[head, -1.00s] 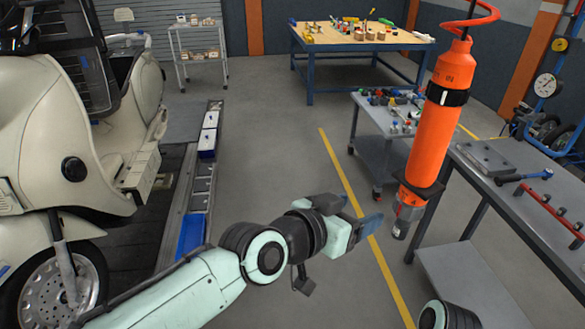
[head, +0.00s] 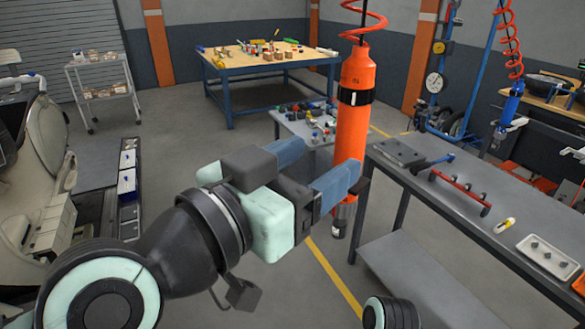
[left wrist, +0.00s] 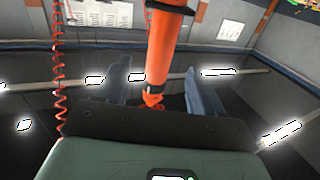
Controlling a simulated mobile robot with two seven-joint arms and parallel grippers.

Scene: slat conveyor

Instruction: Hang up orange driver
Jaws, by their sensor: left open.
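The orange driver (head: 354,110) hangs upright from a red coiled cord, with a black band around its upper body and a metal tip at its lower end. My left gripper (head: 312,172) is open, its two blue fingers reaching toward the driver's lower body. One finger overlaps the driver in the head view. In the left wrist view the driver (left wrist: 163,45) appears between the spread fingers of the left gripper (left wrist: 162,90). I cannot tell whether either finger touches it. My right gripper is out of view.
A grey bench (head: 480,215) at the right holds a red rack (head: 460,191), a blue-handled tool (head: 433,162) and a white tray (head: 548,258). A small grey table (head: 290,124) with parts stands behind the driver. A wooden-topped workbench (head: 230,66) stands farther back.

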